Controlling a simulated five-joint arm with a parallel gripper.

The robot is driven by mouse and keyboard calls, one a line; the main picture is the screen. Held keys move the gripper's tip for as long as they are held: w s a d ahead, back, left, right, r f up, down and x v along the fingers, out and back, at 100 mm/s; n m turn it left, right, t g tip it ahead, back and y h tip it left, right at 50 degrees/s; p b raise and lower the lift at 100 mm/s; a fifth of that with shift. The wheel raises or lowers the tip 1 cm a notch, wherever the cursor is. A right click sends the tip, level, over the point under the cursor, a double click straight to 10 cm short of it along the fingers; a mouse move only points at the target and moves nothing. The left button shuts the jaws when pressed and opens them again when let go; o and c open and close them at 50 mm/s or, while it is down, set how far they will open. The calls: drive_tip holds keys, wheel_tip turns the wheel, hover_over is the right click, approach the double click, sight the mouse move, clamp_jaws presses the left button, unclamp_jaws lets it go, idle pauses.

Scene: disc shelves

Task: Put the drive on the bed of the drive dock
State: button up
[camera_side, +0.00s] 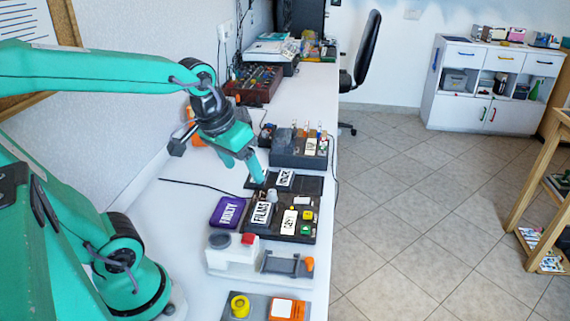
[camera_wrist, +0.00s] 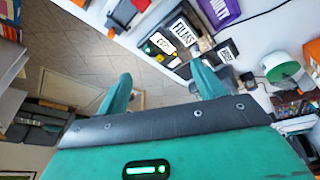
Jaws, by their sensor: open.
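My gripper (camera_side: 254,170) is above the far end of the dark trays, its fingers pointing down. In the wrist view my gripper (camera_wrist: 162,82) is open with nothing between the fingers. A dark block labelled FILMS (camera_side: 262,213) sits on a dark base and shows in the wrist view (camera_wrist: 182,30). Another label, seemingly INDEX (camera_side: 285,178), lies behind it, close to my gripper. I cannot tell which labelled piece is the drive. A grey cradle with an orange knob (camera_side: 287,264) stands right of a white unit (camera_side: 232,255); I cannot tell whether it is the drive dock.
A purple FAULTY tray (camera_side: 227,211) lies left of the FILMS block. A grey plate with a yellow cylinder (camera_side: 240,306) and an orange box (camera_side: 287,309) is at the front. A dark rack (camera_side: 300,149) stands behind. The table is bare at the left.

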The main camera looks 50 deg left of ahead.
drive_tip(key=shift+s+d+r+m+t, duration=0.15)
drive_tip(key=shift+s+d+m+t, duration=0.2)
drive_tip(key=shift+s, duration=0.3)
drive_tip(key=shift+s+d+r+m+t, duration=0.2)
drive_tip(key=shift+s+d+m, duration=0.1)
drive_tip(key=shift+s+m, duration=0.3)
drive_tip(key=shift+s+d+r+m+t, duration=0.15)
drive_tip(key=shift+s+d+m+t, duration=0.15)
drive_tip(key=shift+s, duration=0.4)
